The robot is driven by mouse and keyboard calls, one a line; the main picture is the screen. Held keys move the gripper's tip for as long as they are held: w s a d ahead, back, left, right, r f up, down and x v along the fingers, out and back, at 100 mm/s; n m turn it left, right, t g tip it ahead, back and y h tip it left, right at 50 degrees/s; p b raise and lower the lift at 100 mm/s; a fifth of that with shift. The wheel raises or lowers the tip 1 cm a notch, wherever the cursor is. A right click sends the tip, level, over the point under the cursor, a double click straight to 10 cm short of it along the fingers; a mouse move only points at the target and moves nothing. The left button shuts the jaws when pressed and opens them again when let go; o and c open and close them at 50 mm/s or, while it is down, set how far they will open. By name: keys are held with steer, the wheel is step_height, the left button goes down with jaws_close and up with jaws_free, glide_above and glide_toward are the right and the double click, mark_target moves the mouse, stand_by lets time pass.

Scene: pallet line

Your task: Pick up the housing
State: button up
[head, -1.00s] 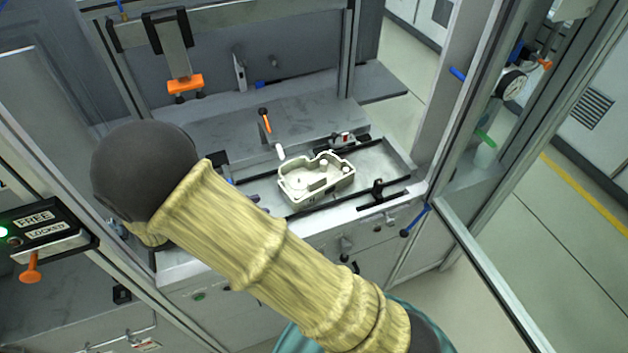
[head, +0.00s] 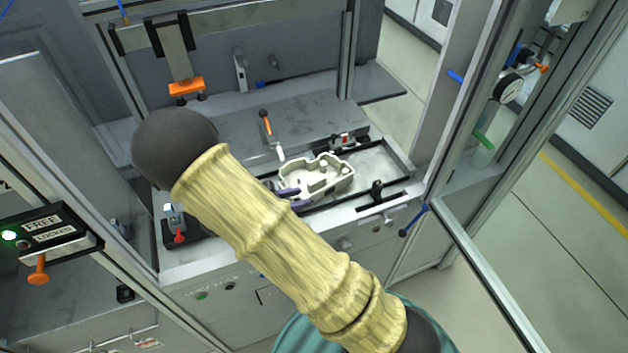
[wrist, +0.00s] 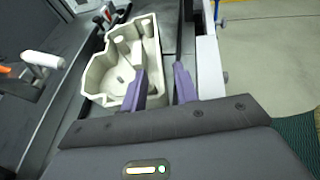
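The housing (head: 325,173) is a cream-coloured, open-topped casting with a stepped outline. It sits on the grey tray in the workstation, and it also shows in the wrist view (wrist: 122,62). My gripper (wrist: 160,72) has two purple fingers spread apart. In the wrist view the left finger overlaps the housing's near right wall, and the right finger is outside it over the tray's edge. My sleeved arm hides part of the bench.
A black-railed tray (head: 385,158) surrounds the housing, with a black clamp (head: 376,188) at its front. An orange-handled lever (head: 266,127) with a white tip stands behind. A red-knobbed device (head: 179,236) is at left. A FREE/LOCKED panel (head: 47,234) stands lower left.

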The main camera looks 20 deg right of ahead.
mark_target(313, 195)
steer(key=p+x, duration=0.1)
steer(key=x, duration=0.4)
steer(key=shift+w+d, duration=0.1)
steer(key=shift+f, duration=0.1)
stand_by(0.4)
jaws_close()
